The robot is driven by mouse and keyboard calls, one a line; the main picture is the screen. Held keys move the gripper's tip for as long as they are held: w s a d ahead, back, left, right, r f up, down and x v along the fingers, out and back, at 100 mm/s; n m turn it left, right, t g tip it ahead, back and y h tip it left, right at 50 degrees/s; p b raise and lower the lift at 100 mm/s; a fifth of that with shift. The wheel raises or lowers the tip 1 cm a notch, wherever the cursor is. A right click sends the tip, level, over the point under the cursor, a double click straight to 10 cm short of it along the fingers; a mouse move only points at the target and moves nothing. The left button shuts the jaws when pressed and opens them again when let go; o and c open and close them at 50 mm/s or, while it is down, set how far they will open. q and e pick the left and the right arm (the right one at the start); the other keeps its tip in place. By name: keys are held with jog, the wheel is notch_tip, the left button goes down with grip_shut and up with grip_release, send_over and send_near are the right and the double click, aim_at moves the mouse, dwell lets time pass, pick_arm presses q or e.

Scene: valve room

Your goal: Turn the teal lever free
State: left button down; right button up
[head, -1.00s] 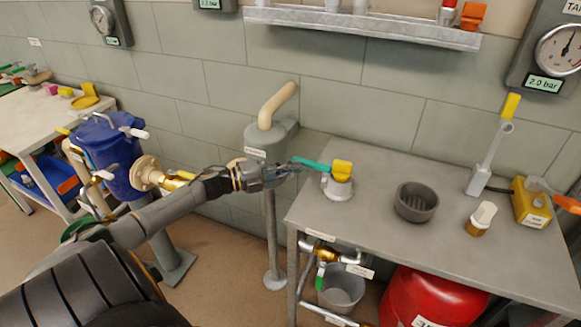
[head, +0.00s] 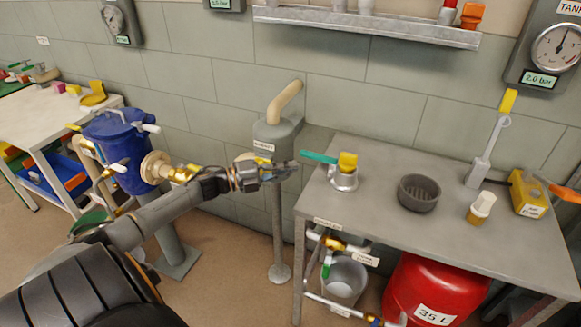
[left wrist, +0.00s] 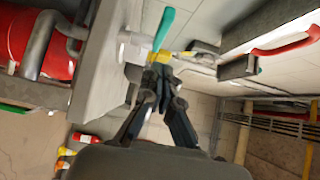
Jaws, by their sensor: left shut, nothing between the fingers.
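The teal lever (head: 318,157) sticks out to the left from a yellow block (head: 348,161) on a round grey base (head: 344,181), at the left back of the grey table. My left gripper (head: 296,168) is shut and empty. In the head view its tips are just below and left of the lever's free end; whether they touch it I cannot tell. In the left wrist view the lever (left wrist: 164,28) points up beyond the closed fingertips (left wrist: 155,72), and the yellow block (left wrist: 159,57) is partly hidden behind them. My right gripper is not in view.
The grey table (head: 385,230) also holds a dark round bowl (head: 418,193), a white-topped knob (head: 482,207), an upright yellow-tipped lever (head: 490,145) and a yellow box (head: 528,194). A grey post with a bent pipe (head: 284,104) stands behind my left gripper. A blue drum (head: 112,150) is at left.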

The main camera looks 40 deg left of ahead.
pick_arm(q)
jog(key=s+a+b, duration=0.1)
jog(key=s+a, duration=0.2)
jog(key=a, duration=0.4)
jog(key=shift+s+a+f, duration=0.3)
jog(key=shift+s+a, duration=0.05)
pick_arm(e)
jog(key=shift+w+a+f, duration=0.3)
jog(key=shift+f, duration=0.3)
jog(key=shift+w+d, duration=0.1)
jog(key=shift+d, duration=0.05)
